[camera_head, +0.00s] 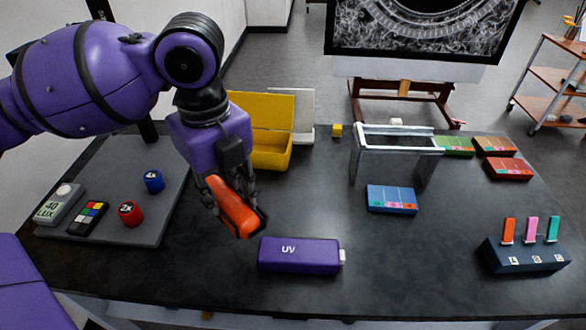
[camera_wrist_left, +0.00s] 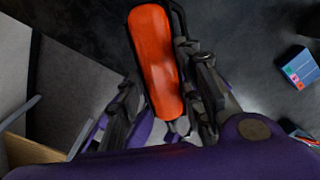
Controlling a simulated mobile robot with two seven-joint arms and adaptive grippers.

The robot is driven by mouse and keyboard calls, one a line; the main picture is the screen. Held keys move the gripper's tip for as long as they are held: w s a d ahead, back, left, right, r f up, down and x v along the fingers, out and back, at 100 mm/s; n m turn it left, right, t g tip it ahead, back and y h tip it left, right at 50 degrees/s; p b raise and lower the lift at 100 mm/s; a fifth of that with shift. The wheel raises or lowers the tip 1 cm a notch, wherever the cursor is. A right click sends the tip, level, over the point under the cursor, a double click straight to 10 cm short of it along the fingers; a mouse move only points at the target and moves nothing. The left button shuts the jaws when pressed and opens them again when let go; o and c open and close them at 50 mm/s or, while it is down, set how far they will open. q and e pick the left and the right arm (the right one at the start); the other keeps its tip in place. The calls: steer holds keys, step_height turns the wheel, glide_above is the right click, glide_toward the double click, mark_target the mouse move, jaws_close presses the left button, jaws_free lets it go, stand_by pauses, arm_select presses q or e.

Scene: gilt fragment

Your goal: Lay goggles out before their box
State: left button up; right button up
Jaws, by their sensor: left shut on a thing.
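The goggles (camera_head: 237,212), with an orange lens and a dark edge, are held tilted above the dark table. My left gripper (camera_head: 232,197) is shut on them; its fingers lie on either side. In the left wrist view the orange lens (camera_wrist_left: 155,60) shows between the two fingers (camera_wrist_left: 163,85). The yellow box (camera_head: 272,152) stands open behind the gripper, its lid raised at the back; the arm hides its left part. The goggles are in front of the box and apart from it. My right gripper is not in view.
A purple UV case (camera_head: 299,255) lies just right of and below the goggles. A grey board (camera_head: 115,215) with small instruments is at left. A metal stand (camera_head: 398,140), a blue box (camera_head: 391,199) and a slide holder (camera_head: 525,255) are at right. Table between them is clear.

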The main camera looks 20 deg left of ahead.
mark_target(213, 178)
arm_select(q)
steer(key=w+a+f, duration=0.1)
steer(key=w+a, duration=0.1)
steer(key=w+a+f, duration=0.1)
steer(key=w+a, duration=0.1)
steer(key=w+a+f+b, duration=0.1)
steer(key=a+f, duration=0.1)
steer(key=shift+w+a+f, duration=0.1)
steer(key=shift+w+a, duration=0.15)
steer(key=shift+w, duration=0.15)
steer(key=w+a+f, duration=0.2)
steer(key=f, duration=0.1)
steer(key=w+a+f, duration=0.1)
steer(key=shift+f, duration=0.4)
steer(key=shift+w+a+f, duration=0.15)
steer(key=shift+w+f, duration=0.05)
steer(key=shift+f, duration=0.1)
steer(key=f, duration=0.3)
steer(key=shift+w+a+f+b, duration=0.15)
steer(key=shift+w+f+b, duration=0.1)
steer(key=shift+b, duration=0.15)
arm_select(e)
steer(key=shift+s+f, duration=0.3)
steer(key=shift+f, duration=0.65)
arm_select(q)
steer(key=shift+s, duration=0.1)
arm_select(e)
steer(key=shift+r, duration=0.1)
